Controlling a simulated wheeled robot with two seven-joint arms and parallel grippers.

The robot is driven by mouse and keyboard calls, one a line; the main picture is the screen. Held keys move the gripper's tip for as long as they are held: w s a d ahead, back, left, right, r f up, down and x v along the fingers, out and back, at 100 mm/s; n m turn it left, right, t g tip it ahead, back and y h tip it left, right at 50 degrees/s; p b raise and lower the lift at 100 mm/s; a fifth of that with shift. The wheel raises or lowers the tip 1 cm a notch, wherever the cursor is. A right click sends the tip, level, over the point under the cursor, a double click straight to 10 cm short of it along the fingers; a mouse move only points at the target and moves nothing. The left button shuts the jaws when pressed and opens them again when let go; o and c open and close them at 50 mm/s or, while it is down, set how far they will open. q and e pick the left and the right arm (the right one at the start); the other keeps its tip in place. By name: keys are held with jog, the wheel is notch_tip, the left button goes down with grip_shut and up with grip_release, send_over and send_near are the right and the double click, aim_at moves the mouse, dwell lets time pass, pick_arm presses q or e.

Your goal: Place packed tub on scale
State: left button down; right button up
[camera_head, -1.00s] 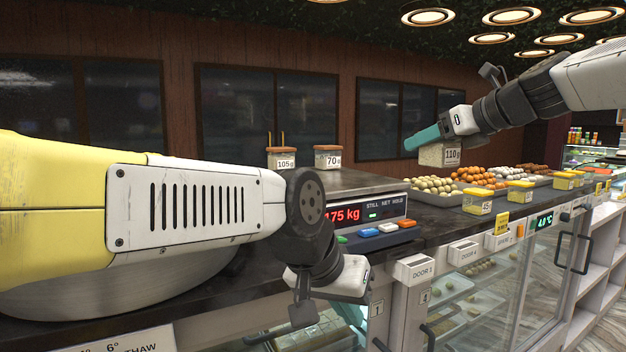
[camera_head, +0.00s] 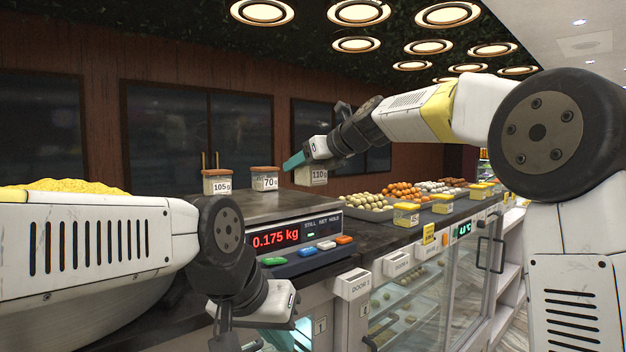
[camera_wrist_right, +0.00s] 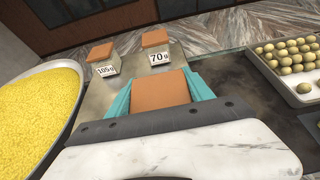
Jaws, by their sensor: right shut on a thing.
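The packed tub (camera_head: 312,177), labelled 110 g, hangs from my right gripper (camera_head: 297,160), whose teal fingers are shut on it. In the right wrist view its brown lid (camera_wrist_right: 160,88) shows between both fingers. The tub is in the air near the right side of the scale plate (camera_wrist_right: 107,88); its exact height above it is hard to judge. Two tubs, 105 g (camera_head: 217,184) and 70 g (camera_head: 264,180), stand at the back of the plate. My left gripper (camera_head: 235,335) hangs low before the counter, its fingers partly cut off.
A big bowl of yellow grains (camera_wrist_right: 38,115) stands left of the scale. Trays of round sweets (camera_head: 366,203) and several yellow-lidded tubs (camera_head: 406,214) line the counter to the right. Coloured buttons (camera_head: 308,250) sit before the display. The front of the plate looks clear.

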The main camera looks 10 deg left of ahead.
jog(key=shift+w+a+f, duration=0.15)
jog(key=shift+a+f, duration=0.1)
jog(key=shift+f, duration=0.65)
jog(key=shift+w+a+f, duration=0.1)
jog(key=shift+a+f, duration=0.15)
jog(key=shift+f, duration=0.65)
jog(key=shift+f, duration=0.15)
jog(key=o, duration=1.4)
jog(key=shift+o, duration=0.2)
